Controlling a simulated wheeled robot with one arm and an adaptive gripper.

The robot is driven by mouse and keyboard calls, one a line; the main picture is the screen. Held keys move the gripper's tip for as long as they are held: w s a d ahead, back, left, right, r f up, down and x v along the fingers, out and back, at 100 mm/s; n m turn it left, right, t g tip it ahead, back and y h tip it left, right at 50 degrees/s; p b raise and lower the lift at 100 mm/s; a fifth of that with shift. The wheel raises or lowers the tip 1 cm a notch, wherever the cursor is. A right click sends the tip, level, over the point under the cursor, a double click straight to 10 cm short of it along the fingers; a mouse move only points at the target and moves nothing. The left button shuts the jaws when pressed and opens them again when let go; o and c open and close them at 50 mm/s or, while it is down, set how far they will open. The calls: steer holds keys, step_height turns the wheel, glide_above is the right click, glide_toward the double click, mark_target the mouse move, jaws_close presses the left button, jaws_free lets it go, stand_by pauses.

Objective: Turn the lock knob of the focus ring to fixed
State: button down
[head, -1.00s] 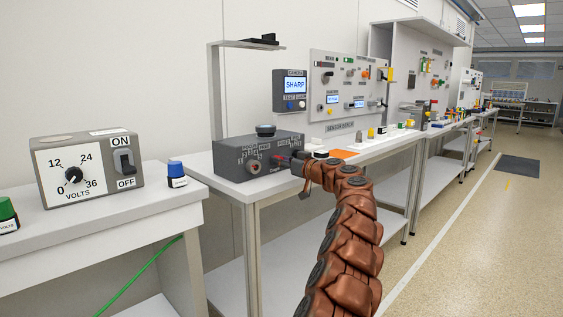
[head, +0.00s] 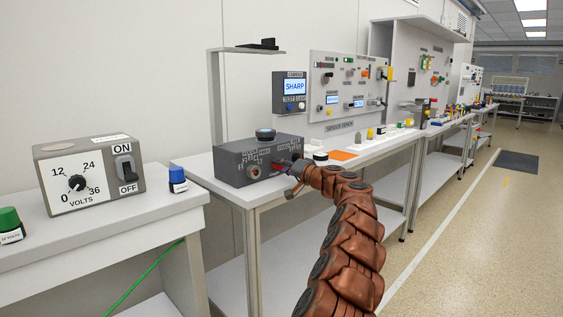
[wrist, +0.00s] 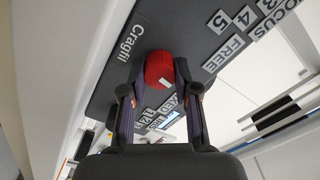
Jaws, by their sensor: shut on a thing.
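The lock knob (wrist: 159,69) is a small red knob with a white mark on the face of the grey camera box. In the wrist view my gripper (wrist: 160,82) has one finger on each side of it and is shut on it. A "FREE" label (wrist: 222,54) lies to the right of the knob, and a partly covered label (wrist: 168,103) ending in "XED" shows below, between the fingers. The white mark points down and right, toward that label. In the head view my gripper (head: 288,167) is at the front right of the grey box (head: 232,165) and hides most of the knob.
The box stands on a white bench (head: 212,183). A screen above it (head: 294,87) reads "SHARP". A volts box (head: 85,175) stands on the nearer bench at left.

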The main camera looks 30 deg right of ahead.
steer(key=m+p, duration=0.2)
steer(key=m, duration=0.2)
steer(key=shift+r+p, duration=0.15)
steer(key=shift+p, duration=0.25)
steer(key=shift+f+m+p, duration=0.2)
steer(key=shift+m+p, duration=0.65)
steer(key=shift+m, duration=0.75)
steer(key=c, duration=0.9)
jaws_free()
steer(key=shift+o, duration=0.2)
steer(key=shift+d, duration=0.1)
steer(key=shift+v, duration=1.25)
steer(key=v, duration=0.9)
steer(key=shift+s, duration=0.25)
